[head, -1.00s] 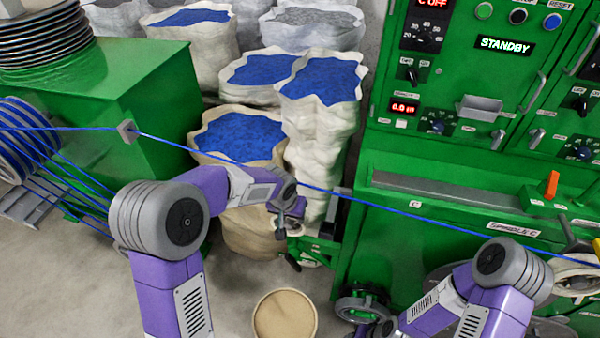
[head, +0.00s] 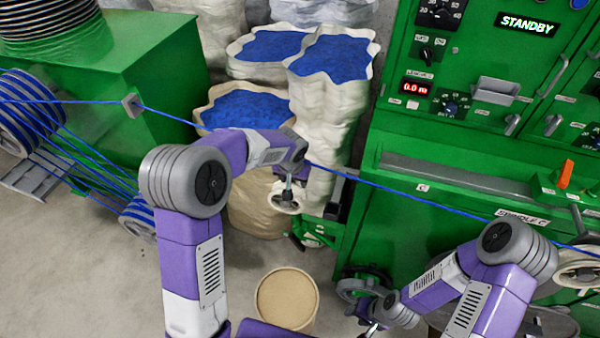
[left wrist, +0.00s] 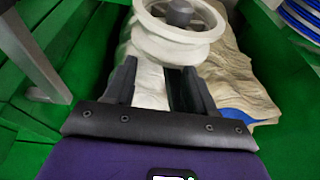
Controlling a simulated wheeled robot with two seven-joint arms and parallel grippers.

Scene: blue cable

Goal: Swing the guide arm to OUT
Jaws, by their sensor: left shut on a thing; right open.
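The guide arm's white grooved pulley (left wrist: 178,38) is large at the top of the left wrist view. It also shows small in the head view (head: 286,199), in front of the sacks. My left gripper (head: 287,187) is above the pulley there; in the wrist view its two dark fingers (left wrist: 160,75) reach the pulley's near rim and are shut on it. The rest of the guide arm is mostly hidden. No OUT mark is readable. My right gripper (head: 371,329) is low in the head view, near a green handwheel (head: 365,283), and only partly visible.
The blue cable (head: 400,189) runs from the guide block (head: 132,105) past my left wrist to the right. Sacks of blue granules (head: 330,60) stand behind. The green machine (head: 450,165) fills the right, its display reading STANDBY. A tan round container (head: 287,296) is on the floor.

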